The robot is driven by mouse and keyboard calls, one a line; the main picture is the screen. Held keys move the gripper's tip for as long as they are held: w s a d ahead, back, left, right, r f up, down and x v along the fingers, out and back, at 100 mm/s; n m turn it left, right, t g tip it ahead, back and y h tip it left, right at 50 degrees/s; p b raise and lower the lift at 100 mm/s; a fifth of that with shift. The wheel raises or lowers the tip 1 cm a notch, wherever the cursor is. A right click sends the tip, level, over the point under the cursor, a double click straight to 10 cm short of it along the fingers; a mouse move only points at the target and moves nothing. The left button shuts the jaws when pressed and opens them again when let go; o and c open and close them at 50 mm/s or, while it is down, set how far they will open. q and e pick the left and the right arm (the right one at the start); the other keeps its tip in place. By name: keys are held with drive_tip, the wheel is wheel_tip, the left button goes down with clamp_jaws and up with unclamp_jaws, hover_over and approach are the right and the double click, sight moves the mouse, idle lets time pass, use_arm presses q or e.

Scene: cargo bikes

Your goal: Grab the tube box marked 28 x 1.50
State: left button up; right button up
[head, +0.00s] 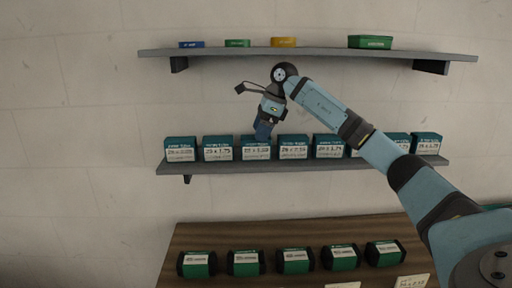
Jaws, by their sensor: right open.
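A row of several teal tube boxes with white labels stands on the middle shelf (300,164). The third box from the left (256,154) has a label that looks like 28 x 1.50, but the print is too small to be sure. My right gripper (263,133) is open, pointing down at the top of this third box and overlapping its upper right part. I cannot tell whether it touches the box. The second box (217,149) and the fourth box (293,148) stand on either side. My left gripper is not in view.
An upper shelf (320,52) holds a blue box (191,44), two green boxes and a yellow box (283,42). Below, a wooden surface (215,236) bears several dark green packs (295,261). My right arm hides part of the row's right side.

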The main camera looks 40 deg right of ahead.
sight(256, 142)
drive_tip(key=x, duration=0.4)
drive_tip(key=shift+f, duration=0.35)
drive_tip(key=c, duration=1.1)
drive_tip(key=shift+r, duration=0.2)
